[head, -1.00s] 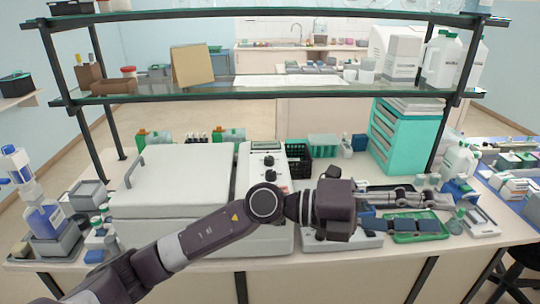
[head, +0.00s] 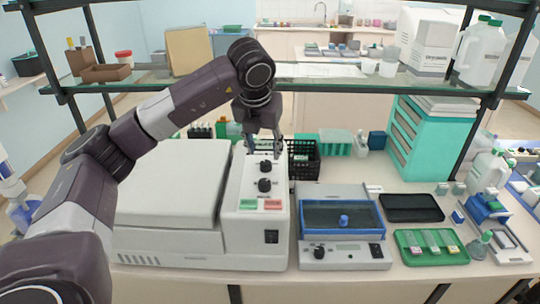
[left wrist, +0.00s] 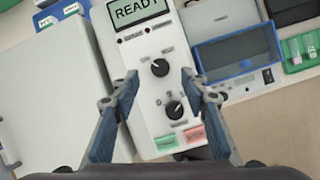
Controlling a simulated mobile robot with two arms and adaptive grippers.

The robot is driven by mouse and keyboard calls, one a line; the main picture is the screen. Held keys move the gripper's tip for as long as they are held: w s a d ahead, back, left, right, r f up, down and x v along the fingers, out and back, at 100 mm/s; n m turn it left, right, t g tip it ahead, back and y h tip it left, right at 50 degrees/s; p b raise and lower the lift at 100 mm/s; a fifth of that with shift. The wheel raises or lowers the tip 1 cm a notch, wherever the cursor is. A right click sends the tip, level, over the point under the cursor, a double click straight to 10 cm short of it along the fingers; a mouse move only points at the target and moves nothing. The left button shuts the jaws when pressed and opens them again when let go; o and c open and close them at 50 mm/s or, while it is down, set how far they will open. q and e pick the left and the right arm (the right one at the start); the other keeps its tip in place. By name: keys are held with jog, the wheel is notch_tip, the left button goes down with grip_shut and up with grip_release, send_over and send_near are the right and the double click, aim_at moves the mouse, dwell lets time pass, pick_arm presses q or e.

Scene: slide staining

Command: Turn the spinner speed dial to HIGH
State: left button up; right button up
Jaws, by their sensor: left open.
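The white spinner (head: 165,195) has a control panel (head: 248,225) on its right side with two black dials. The far dial (head: 265,166) and near dial (head: 264,185) stand above green and red buttons. Their labels are too small to read, so I cannot tell which is the speed dial. My left gripper (head: 265,148) points down over the panel's far end. In the left wrist view its open fingers (left wrist: 160,80) lie on either side of the far dial (left wrist: 160,67), with nothing between them held. The near dial (left wrist: 174,109) is closer to the wrist. The display (left wrist: 140,10) reads READY.
A black crate (head: 304,160) stands right behind the panel. A device with a blue-framed window (head: 341,216) is to the right, then a green slide tray (head: 431,247) and black tray (head: 411,208). A glass shelf (head: 335,86) crosses behind the arm.

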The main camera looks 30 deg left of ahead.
aim_at(266, 163)
pick_arm(q)
jog(key=x, duration=0.1)
jog(key=p+x, duration=0.1)
jog(key=x, duration=0.1)
jog(key=shift+s+f+p, duration=0.2)
jog(key=shift+f+p, duration=0.1)
jog(key=shift+f, duration=0.1)
jog(key=shift+w+a+f, duration=0.15)
jog(key=shift+w+f, duration=0.5)
jog(key=shift+f, duration=0.4)
jog(key=c, duration=0.9)
grip_shut()
pick_arm(e)
jog(key=s+r, duration=0.2)
jog(key=s, duration=0.1)
jog(key=shift+s, duration=0.3)
